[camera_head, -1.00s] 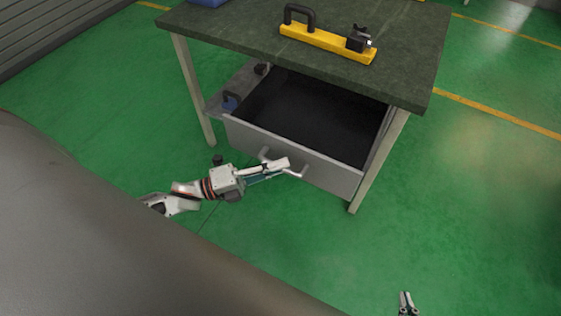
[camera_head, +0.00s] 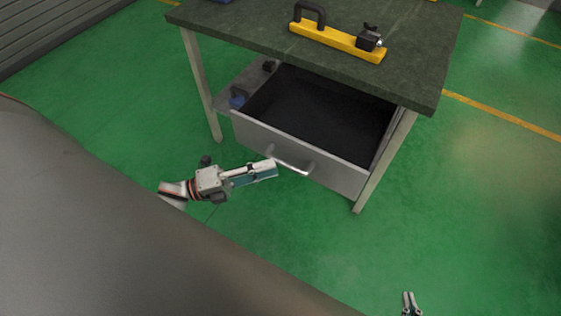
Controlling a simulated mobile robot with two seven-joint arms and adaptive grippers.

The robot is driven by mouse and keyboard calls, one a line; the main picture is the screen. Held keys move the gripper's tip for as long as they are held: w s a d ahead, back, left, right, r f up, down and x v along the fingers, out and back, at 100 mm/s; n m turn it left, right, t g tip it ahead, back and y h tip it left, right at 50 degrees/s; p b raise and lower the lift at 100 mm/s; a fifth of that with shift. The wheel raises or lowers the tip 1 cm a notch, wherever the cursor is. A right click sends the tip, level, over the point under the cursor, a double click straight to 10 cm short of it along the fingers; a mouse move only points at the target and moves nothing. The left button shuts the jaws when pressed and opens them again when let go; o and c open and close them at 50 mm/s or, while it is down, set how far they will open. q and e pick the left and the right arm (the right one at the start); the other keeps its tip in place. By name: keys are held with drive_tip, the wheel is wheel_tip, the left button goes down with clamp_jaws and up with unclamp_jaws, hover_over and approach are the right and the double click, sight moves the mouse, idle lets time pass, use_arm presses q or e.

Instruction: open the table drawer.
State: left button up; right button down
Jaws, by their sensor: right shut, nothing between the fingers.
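The table drawer (camera_head: 255,139) is pulled out from under the table (camera_head: 400,35), and its dark, empty-looking inside shows. Its bar handle (camera_head: 297,168) is on the grey front panel. My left gripper (camera_head: 274,168) is in front of the drawer, its tips close to the left end of the handle and not around it. Whether the tips touch the handle, and how far apart the fingers are, I cannot make out. My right gripper (camera_head: 411,302) is at the bottom edge, shut and empty, well away from the drawer.
A yellow bar (camera_head: 335,40) with a black handle and a black knob lies on the tabletop. The green floor in front is clear.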

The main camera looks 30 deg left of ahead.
use_arm(q)
drive_tip(key=r+v, duration=0.1)
drive_tip(key=v, duration=0.5)
drive_tip(key=shift+s+a+f, duration=0.3)
drive_tip(key=shift+f, duration=0.2)
